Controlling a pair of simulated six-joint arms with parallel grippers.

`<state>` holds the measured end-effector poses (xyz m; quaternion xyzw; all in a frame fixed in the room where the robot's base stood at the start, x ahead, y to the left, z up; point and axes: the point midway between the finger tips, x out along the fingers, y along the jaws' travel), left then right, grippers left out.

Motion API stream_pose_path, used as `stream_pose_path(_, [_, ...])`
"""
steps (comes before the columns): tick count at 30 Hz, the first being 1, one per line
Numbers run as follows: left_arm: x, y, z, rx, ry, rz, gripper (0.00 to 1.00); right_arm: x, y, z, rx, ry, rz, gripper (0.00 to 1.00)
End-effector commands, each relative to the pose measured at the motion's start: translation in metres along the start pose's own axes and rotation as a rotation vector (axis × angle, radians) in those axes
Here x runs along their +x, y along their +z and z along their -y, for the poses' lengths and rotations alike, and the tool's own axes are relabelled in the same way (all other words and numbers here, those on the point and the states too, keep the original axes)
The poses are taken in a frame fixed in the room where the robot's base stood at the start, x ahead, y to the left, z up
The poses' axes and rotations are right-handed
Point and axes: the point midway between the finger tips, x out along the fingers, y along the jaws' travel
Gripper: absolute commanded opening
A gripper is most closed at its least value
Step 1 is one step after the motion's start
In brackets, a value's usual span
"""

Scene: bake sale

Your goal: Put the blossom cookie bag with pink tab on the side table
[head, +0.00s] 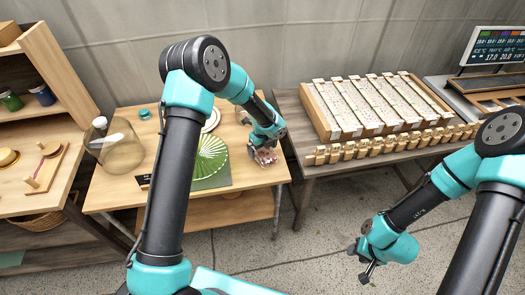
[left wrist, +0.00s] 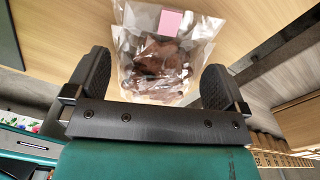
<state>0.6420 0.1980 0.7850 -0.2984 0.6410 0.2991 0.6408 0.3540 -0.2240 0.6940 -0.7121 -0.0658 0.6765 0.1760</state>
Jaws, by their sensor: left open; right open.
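The cookie bag with a pink tab (left wrist: 172,24) is a clear bag with brown contents in the left wrist view. It lies between and just beyond the fingertips of my left gripper (left wrist: 155,75), which is open. In the head view the bag (head: 265,158) shows small and partly covered under my left gripper (head: 260,149), at the right part of a light wood table (head: 245,178). The blossom shape of the cookies is too unclear to tell. My right gripper (head: 366,262) is open and empty, over the floor at lower right.
The wood table also holds a green pleated round thing (head: 209,158) and a glass jar (head: 118,150). A darker table at right bears a rack of pale strips (head: 375,103) with a row of small golden-brown pieces in front. Shelves stand at far left; floor lies between.

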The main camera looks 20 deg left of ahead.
Motion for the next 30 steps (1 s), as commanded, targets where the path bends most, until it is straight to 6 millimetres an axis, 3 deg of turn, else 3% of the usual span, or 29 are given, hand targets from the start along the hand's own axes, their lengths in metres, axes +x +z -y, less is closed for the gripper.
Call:
stream_pose_path(15, [-0.092, 0.0, 0.001, 0.0, -0.004, 0.002, 1.0, 0.0, 0.0, 0.0, 0.0, 0.0, 0.0, 0.43])
stream_pose_path(21, [-0.105, 0.0, 0.0, -0.001, -0.002, 0.0, 1.0, 0.0, 0.0, 0.0, 0.0, 0.0, 0.0, 0.43])
stream_pose_path(30, [-0.105, 0.0, 0.0, 0.0, -0.002, 0.0, 1.0, 0.0, 0.0, 0.0, 0.0, 0.0, 0.0, 0.43])
